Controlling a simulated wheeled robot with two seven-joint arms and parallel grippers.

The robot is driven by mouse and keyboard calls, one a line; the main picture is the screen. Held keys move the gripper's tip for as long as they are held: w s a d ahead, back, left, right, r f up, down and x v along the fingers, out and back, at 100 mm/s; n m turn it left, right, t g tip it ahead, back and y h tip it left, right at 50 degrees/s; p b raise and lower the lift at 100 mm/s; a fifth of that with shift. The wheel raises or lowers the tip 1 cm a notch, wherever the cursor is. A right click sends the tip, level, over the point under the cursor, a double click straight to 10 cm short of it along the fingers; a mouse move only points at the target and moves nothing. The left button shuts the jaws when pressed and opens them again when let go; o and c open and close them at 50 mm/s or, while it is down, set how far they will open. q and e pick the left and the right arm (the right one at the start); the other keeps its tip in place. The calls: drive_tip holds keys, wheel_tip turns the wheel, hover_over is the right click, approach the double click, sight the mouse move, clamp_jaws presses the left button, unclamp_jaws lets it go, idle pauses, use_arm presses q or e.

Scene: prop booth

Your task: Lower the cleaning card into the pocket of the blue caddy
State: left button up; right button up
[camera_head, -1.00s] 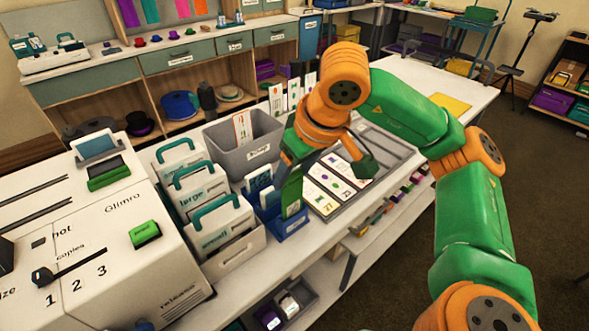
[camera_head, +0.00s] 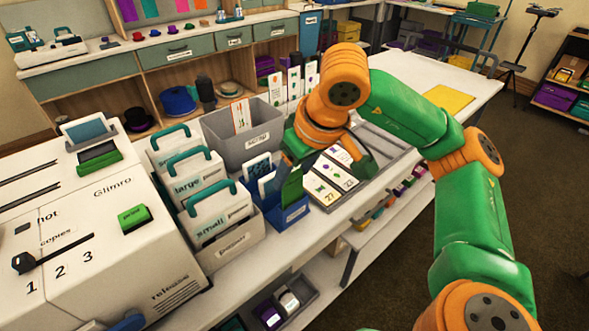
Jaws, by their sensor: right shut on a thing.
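The blue caddy (camera_head: 291,215) stands on the white counter, right of the white file holders. Pale and blue cards (camera_head: 259,170) stand in its left and back part. A dark green upright panel, which looks like the cleaning card (camera_head: 292,187), shows at the caddy's right side, slightly tilted. Its lower edge is hidden by the caddy's front, so its depth in the pocket cannot be told. My right gripper (camera_head: 298,164) is at the top of this card, shut on it; its fingertips are mostly hidden. My left gripper is not in view.
A grey bin (camera_head: 244,140) stands behind the caddy. A grey tray with printed cards (camera_head: 331,172) lies close on the right. The file holders (camera_head: 217,212) and a large white machine (camera_head: 90,240) stand left. The counter is clear farther right, near a yellow sheet (camera_head: 450,99).

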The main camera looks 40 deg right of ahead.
drive_tip(key=shift+f, duration=0.2)
drive_tip(key=o, duration=0.9)
drive_tip(key=p+v, duration=0.1)
drive_tip(key=v, duration=0.6)
drive_tip(key=shift+r, duration=0.1)
